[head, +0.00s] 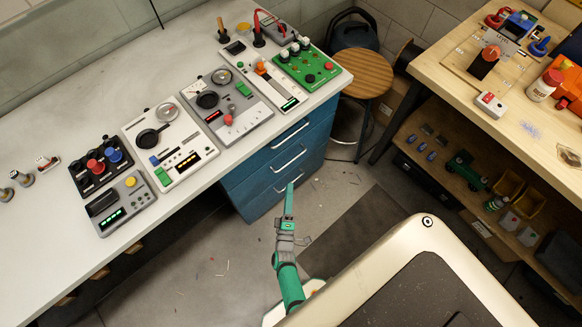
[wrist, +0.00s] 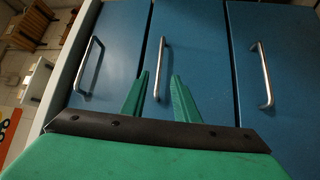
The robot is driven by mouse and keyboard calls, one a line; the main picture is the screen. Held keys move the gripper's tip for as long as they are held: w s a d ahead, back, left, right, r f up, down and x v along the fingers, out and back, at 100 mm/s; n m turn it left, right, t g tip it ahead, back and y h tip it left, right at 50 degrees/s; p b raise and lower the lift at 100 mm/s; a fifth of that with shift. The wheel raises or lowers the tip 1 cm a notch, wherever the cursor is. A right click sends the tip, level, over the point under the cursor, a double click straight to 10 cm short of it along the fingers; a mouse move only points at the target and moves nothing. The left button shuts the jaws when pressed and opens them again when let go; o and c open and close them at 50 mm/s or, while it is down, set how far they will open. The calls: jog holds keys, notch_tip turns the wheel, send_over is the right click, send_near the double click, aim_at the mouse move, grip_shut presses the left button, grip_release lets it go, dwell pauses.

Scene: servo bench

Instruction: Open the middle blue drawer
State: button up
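The middle blue drawer (wrist: 196,62) is in the centre of the wrist view, with its bar handle (wrist: 161,62) running up and down the picture. The same drawer (head: 262,168) shows in the head view under the bench, with its handle (head: 288,160) facing the floor area. It looks shut, flush with its neighbours. My gripper (wrist: 160,74) is open, with one green finger on each side of the handle in the wrist view. I cannot tell whether the fingertips reach past the bar or touch it. In the head view my gripper (head: 290,186) is in front of the drawers.
Blue drawers with similar handles lie above and below, both apparently shut. The bench top (head: 190,75) above carries several instrument panels. A wooden stool (head: 361,73) stands right of the cabinet, and a wooden workbench (head: 450,75) is farther right. Floor in front of the cabinet is mostly clear.

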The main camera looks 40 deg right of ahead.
jog(key=x, duration=1)
grip_shut()
